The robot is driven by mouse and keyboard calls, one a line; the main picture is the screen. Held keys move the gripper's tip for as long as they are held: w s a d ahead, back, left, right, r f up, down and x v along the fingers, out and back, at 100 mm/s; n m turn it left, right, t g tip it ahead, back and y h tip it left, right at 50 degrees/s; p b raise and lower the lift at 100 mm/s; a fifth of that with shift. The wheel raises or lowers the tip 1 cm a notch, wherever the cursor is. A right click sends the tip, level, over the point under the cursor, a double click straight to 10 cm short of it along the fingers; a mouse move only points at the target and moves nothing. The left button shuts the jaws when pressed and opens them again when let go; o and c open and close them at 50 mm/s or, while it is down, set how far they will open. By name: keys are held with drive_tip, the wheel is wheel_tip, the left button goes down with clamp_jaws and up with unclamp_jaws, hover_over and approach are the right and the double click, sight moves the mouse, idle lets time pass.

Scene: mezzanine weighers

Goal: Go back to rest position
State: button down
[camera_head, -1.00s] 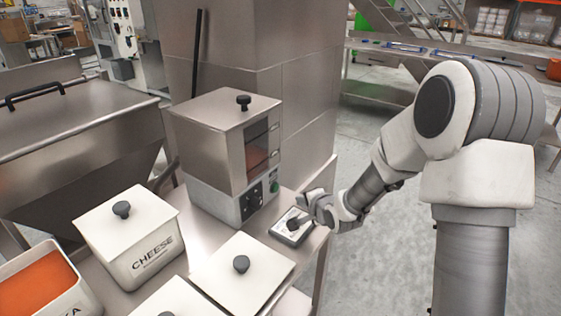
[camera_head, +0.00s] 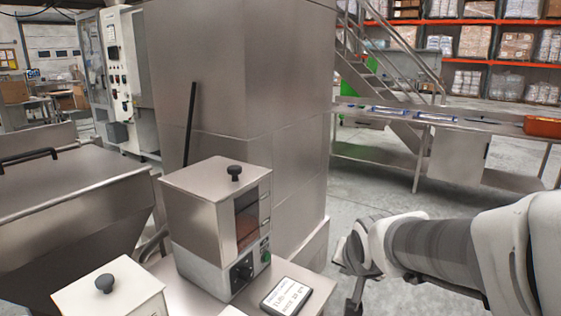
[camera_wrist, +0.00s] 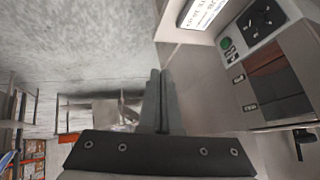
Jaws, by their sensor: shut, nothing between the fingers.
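My gripper shows in the wrist view (camera_wrist: 158,78) with its two dark fingers together and nothing between them. In the head view, my arm reaches in from the right edge, and its wrist end hangs over the floor just right of the table; the fingertips there are cut off or too unclear to make out. The gripper is apart from the steel machine and the small display.
A steel box machine (camera_head: 209,214) with a black knob stands on the table. A small display (camera_head: 287,296) lies beside it, and a white lidded container (camera_head: 110,292) is at front left. A steel column (camera_head: 240,110) rises behind. Open floor (camera_head: 385,180) lies to the right.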

drive_tip(key=s+d+r+n+g, duration=0.1)
drive_tip(key=s+r+n, duration=0.1)
drive_tip(key=s, duration=0.7)
drive_tip(key=s+r+n+g, duration=0.1)
drive_tip(key=s+r+n, duration=0.15)
drive_tip(key=s, duration=0.55)
wheel_tip(320, 180, up, 12)
drive_tip(key=p, duration=1.3)
drive_tip(key=shift+s, duration=0.45)
drive_tip(key=shift+n, duration=0.25)
